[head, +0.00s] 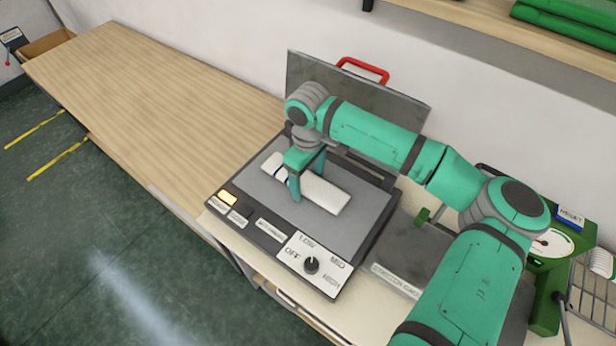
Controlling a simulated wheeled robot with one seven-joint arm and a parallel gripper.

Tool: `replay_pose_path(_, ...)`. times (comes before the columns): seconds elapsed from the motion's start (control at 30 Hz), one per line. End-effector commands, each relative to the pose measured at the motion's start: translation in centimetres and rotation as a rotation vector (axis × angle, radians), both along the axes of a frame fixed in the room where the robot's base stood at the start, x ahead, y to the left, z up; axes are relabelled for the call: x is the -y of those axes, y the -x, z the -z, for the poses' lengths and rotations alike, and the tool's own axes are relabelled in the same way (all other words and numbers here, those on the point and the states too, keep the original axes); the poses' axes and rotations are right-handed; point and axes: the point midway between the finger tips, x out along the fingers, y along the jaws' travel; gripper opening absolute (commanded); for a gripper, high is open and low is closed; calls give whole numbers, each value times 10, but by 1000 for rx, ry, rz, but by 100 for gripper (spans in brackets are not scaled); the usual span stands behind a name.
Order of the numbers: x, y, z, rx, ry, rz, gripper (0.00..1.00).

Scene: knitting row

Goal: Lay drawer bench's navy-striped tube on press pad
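A white tube (325,194) with a dark stripe near its left end lies lengthwise on the grey press pad (347,233). My gripper (307,187) reaches down from above with one finger on each long side of the tube, near its middle. The fingers are at or very close to the tube's sides; whether they press on it is not clear. The tube appears to rest flat on the pad, inside its edges. The press lid (315,78) stands open behind, with a red handle (362,69).
The press front has a dial (311,265) and a lit yellow button (228,198). A bare wooden bench (150,90) extends left. A green machine with a gauge (550,243) and a wire rack with a white roll (602,262) stand right. A shelf (500,22) holds green rolls.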

Motion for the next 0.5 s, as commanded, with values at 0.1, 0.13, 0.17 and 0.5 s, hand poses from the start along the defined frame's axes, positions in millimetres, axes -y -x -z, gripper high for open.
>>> replay_pose_path(0.1, 0, 0, 0, 0, 0, 0, 72)
replay_pose_path(0.13, 0, 0, 0, 0, 0, 0, 72)
replay_pose_path(0.17, 0, 0, 0, 0, 0, 0, 72)
replay_pose_path(0.5, 0, 0, -27, 2, -1, 0, 72)
